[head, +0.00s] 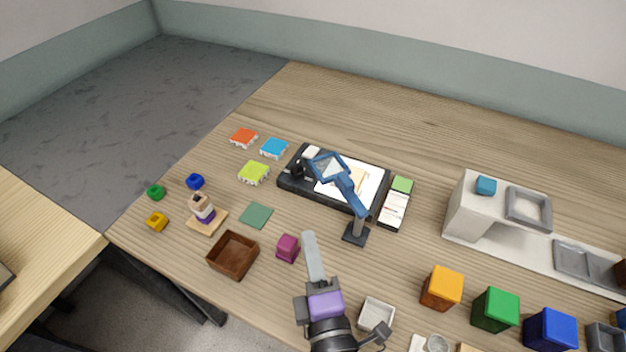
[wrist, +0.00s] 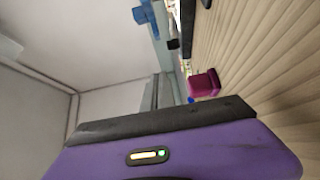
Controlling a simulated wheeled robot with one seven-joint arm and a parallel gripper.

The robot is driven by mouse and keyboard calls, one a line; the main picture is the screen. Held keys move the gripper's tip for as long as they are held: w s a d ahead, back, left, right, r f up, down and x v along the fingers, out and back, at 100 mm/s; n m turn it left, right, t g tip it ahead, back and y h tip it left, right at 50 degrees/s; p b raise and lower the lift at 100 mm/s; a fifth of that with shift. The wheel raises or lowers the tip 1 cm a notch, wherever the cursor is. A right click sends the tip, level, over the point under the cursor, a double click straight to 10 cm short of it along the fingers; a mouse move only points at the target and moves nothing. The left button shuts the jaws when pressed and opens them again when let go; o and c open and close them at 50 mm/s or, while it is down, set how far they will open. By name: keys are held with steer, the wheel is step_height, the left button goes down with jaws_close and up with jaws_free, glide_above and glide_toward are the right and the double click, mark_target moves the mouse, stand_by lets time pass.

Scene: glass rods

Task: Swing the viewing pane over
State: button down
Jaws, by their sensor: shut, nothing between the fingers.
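The viewing pane (head: 329,167) is a clear pane in a blue frame on a blue arm (head: 349,196). The arm rises from a small dark base (head: 355,235) on the table. In the head view the pane overlaps a black tray (head: 292,182) holding white paper (head: 367,187). My gripper (head: 309,238) is shut and empty, in front of the tray and left of the dark base, apart from the pane. A blue part (wrist: 142,14) at the top of the wrist view may belong to the pane's stand; I cannot tell.
A magenta cube (head: 288,248) is close left of my gripper; it also shows in the wrist view (wrist: 204,84). A brown box (head: 233,255) stands further left. Orange (head: 442,288), green (head: 495,309) and blue (head: 550,330) cubes stand right. The table behind the tray is clear.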

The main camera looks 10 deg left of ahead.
mark_target(342, 180)
steer(key=p+x, duration=0.1)
steer(key=x, duration=0.9)
steer(key=shift+w+p, duration=0.3)
steer(key=shift+w, duration=0.05)
steer(key=shift+w+d+r+p, duration=0.1)
steer(key=shift+w+d+p, duration=0.1)
steer(key=shift+d+p, duration=0.35)
steer(key=shift+w+d+r+p, duration=0.1)
steer(key=shift+w+d+p, duration=0.15)
steer(key=shift+d+p, duration=0.3)
steer(key=shift+w+d+f, duration=0.25)
steer(key=shift+w+d, duration=0.1)
steer(key=shift+d, duration=0.25)
